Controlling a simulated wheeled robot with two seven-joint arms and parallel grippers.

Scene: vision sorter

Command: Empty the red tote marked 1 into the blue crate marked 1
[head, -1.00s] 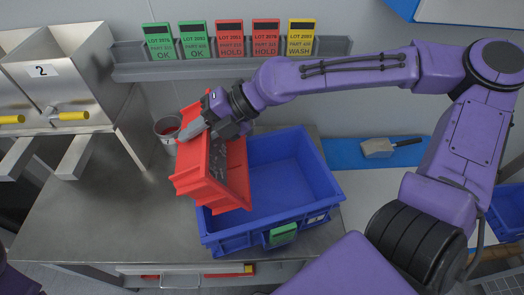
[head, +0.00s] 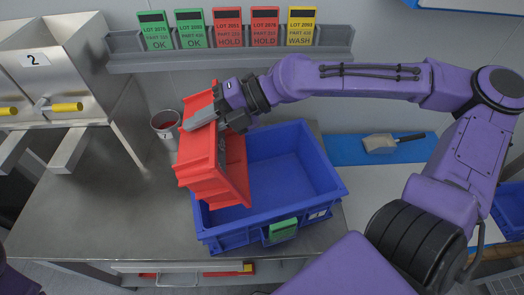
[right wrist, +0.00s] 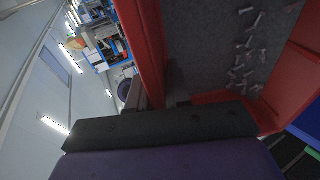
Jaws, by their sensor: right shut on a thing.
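My right gripper (head: 207,121) is shut on the upper rim of the red tote (head: 212,178). The tote is steeply tilted and held over the left part of the blue crate (head: 225,238). In the right wrist view the tote's red wall (right wrist: 146,45) runs up from the fingers. Several small bolts (right wrist: 243,52) show on its grey inner surface. The visible part of the crate's floor looks bare; the tote hides its left part. A green tag (head: 283,230) is on the crate's front. My left gripper is out of view.
A metal cup (head: 165,128) with red contents stands left of the tote. A steel hopper marked 2 (head: 60,70) with yellow handles is at the left. A rail with lot cards (head: 230,58) runs behind. A scoop (head: 380,142) lies on a blue mat at the right.

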